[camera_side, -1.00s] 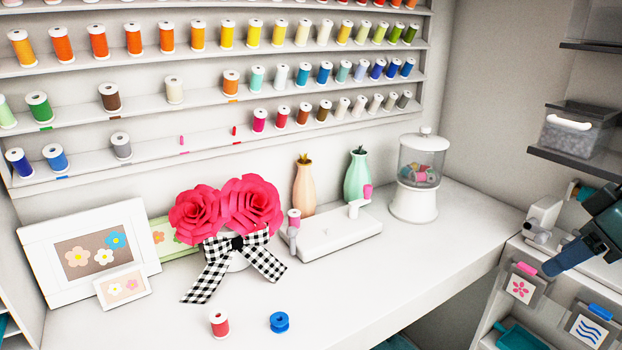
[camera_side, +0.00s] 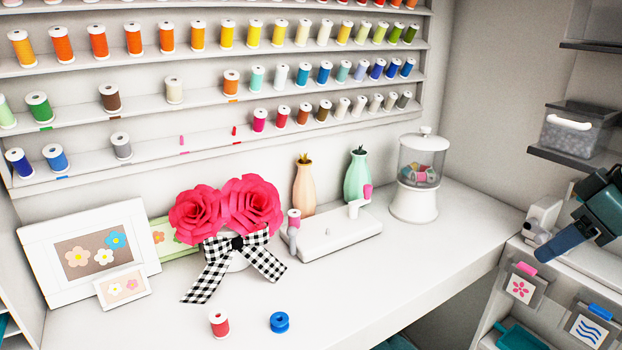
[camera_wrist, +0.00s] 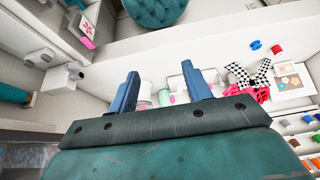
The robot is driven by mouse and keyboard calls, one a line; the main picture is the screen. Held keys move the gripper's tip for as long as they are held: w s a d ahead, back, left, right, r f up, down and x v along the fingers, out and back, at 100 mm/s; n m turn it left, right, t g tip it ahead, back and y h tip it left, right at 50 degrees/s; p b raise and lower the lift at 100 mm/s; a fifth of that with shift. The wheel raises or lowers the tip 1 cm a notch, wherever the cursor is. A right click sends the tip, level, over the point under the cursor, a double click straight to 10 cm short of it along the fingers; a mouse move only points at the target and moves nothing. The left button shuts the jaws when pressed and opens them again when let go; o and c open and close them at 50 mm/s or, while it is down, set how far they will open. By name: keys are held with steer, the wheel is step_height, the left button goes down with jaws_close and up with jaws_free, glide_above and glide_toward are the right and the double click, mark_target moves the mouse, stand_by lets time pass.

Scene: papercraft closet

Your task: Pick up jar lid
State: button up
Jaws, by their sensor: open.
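The jar (camera_side: 418,178) stands upright at the right end of the white desk. It has a white base and a clear body with small colourful spools inside. Its white lid (camera_side: 426,136), with a small knob, sits on top. My gripper (camera_side: 547,255) is at the right edge of the side view, apart from the jar and to its right. In the wrist view its two blue fingers (camera_wrist: 160,88) are spread and empty. A white round shape beside the left finger there may be the jar, partly hidden.
A white sewing stand (camera_side: 335,237) and two vases (camera_side: 357,178) are left of the jar. Red roses (camera_side: 225,208) stand further left. Shelves of thread spools line the wall. A grey bin (camera_side: 578,135) sits on a shelf at right. The desk's front right is clear.

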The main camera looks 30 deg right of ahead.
steer(key=w+d+r, duration=0.1)
steer(key=w+r, duration=0.6)
steer(key=w, duration=0.3)
glide_toward(426, 127)
steer(key=f, duration=0.1)
steer(key=shift+x, duration=3.8)
steer(key=shift+w, duration=0.1)
steer(key=shift+r, duration=0.1)
steer(key=c, duration=1.1)
